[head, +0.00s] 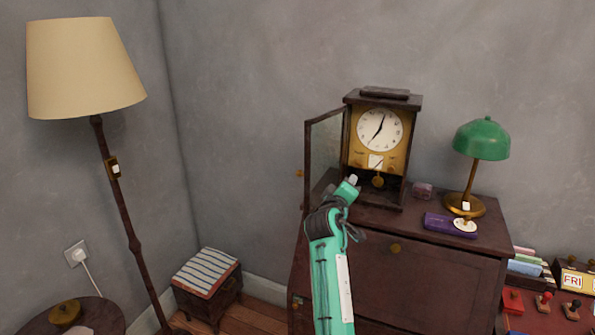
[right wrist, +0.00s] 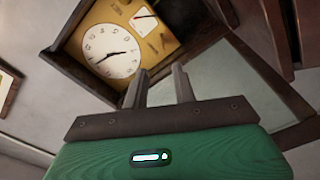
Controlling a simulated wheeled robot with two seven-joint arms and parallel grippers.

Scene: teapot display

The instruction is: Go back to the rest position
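A dark wooden mantel clock (head: 380,130) stands on the cabinet with its glass door (head: 325,150) swung open to the left. Its white dial and brass pendulum are visible. My right gripper (head: 352,180) is in front of the clock's lower left, near the door opening; I cannot tell if it touches anything. In the right wrist view, the fingers (right wrist: 159,74) are apart with nothing between them. The clock's dial (right wrist: 111,50) lies beyond them, tilted in the picture, with a glass pane to the right. My left gripper is not in view.
A floor lamp (head: 85,70) and a striped stool (head: 206,272) stand left. A red desk with stamps is at lower right.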

